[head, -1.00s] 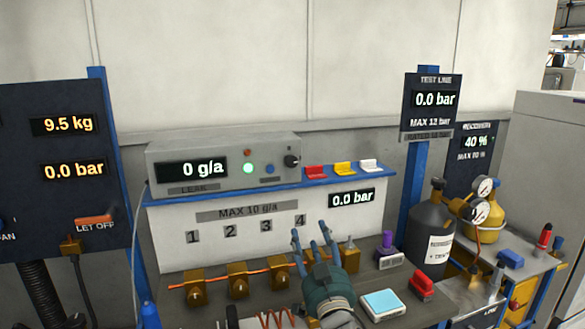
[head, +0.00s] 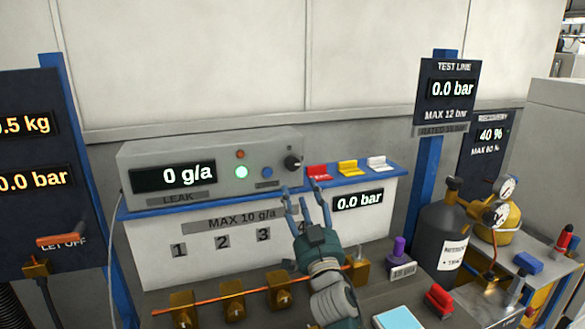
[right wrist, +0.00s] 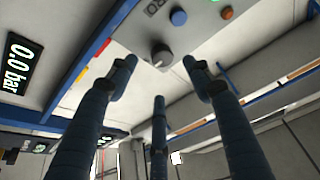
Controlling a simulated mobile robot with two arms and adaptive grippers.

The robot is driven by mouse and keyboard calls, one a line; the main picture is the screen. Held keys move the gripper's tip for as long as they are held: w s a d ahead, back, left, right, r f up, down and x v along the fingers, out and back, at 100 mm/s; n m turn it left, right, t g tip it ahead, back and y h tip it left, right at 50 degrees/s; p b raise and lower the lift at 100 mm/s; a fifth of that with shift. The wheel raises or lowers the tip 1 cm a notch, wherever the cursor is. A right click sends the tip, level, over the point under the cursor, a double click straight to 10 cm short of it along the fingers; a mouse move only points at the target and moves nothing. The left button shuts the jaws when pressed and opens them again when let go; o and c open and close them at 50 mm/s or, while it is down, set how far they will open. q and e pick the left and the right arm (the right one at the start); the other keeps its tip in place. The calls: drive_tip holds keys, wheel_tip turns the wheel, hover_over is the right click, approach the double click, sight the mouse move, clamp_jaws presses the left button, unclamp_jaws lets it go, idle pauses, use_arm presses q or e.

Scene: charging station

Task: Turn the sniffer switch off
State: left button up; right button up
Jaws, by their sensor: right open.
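The grey leak sniffer box (head: 135,157) stands on the blue-edged shelf and reads 0 g/a. Its dark rotary knob (head: 292,162) is at the right end of its face. A lit green lamp (head: 241,172), a red lamp (head: 240,154) and a blue button (head: 267,171) are left of the knob. My right gripper (head: 302,190) is open and empty, just below the knob in the head view. In the right wrist view the knob (right wrist: 161,56) shows beyond and between the spread fingers (right wrist: 160,75), apart from them. My left gripper is not in view.
Red (head: 318,172), yellow (head: 347,167) and white (head: 376,163) blocks sit on the shelf right of the box. Brass valves (head: 233,305) line the bench below. A dark cylinder (head: 448,235) and yellow tank (head: 505,235) stand at right.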

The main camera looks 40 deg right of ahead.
sight(293, 167)
drive_tip(key=x, duration=0.2)
drive_tip(key=r+p+x, duration=0.1)
drive_tip(key=x, duration=0.2)
drive_tip(key=shift+s+a+f+p, duration=0.1)
drive_tip(key=shift+s+p, duration=0.05)
drive_tip(key=shift+p, duration=0.15)
drive_tip(key=x, duration=0.2)
drive_tip(key=shift+w+f, duration=0.15)
drive_tip(key=shift+w, duration=0.2)
drive_tip(key=shift+w+d+p, duration=0.35)
drive_tip(key=shift+w, duration=0.1)
drive_tip(key=shift+r, duration=0.25)
drive_tip(key=shift+w, duration=0.1)
drive_tip(key=shift+c, duration=0.8)
drive_tip(key=c, duration=0.9)
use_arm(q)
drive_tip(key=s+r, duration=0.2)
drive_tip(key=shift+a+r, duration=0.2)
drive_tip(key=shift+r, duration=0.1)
use_arm(e)
drive_tip(key=shift+f, duration=0.1)
